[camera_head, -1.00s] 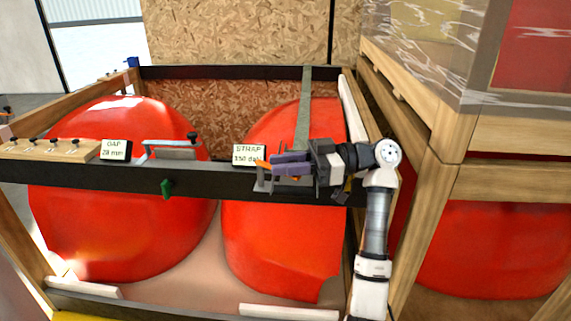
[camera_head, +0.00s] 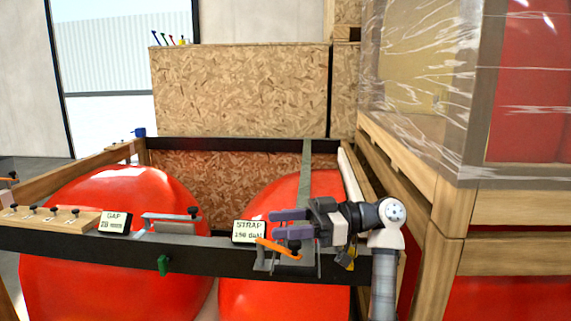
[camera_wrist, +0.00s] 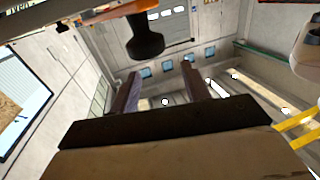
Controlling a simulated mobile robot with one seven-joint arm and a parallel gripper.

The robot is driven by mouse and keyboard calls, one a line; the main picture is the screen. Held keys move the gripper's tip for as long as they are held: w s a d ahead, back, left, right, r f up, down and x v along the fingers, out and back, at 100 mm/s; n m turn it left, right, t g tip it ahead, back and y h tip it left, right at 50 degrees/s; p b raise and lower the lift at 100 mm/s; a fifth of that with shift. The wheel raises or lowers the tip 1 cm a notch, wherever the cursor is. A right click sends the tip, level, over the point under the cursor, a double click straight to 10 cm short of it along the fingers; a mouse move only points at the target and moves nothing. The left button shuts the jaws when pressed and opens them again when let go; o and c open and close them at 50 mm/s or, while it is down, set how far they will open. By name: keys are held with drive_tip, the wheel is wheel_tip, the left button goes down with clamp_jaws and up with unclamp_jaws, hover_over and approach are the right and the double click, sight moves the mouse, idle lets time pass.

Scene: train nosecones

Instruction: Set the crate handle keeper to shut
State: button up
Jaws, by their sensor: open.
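My gripper (camera_head: 273,224) is open and empty in the head view, its two purple fingers pointing left above the front beam. Just below it, an orange lever (camera_head: 277,248) slants across a grey metal bracket (camera_head: 287,265) at the foot of the strap. A dark knob (camera_head: 294,246) sits by the lever's right end, apart from the fingers. A green piece (camera_head: 163,265) hangs on the beam's front face farther left. I cannot tell for sure which part is the keeper. In the wrist view, a dark knob (camera_wrist: 145,38) is beyond the open fingers (camera_wrist: 160,85).
The crate's dark front beam (camera_head: 210,253) carries a strap display (camera_head: 249,232), a gap display (camera_head: 115,222) and a metal clamp bar (camera_head: 172,220). Red nosecones (camera_head: 115,200) fill the crate. A wrapped wooden crate (camera_head: 450,205) stands close on the right. Open air lies above the beam.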

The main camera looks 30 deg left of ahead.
wheel_tip(320, 180, up, 16)
idle(0.3)
drive_tip(key=shift+f, duration=0.15)
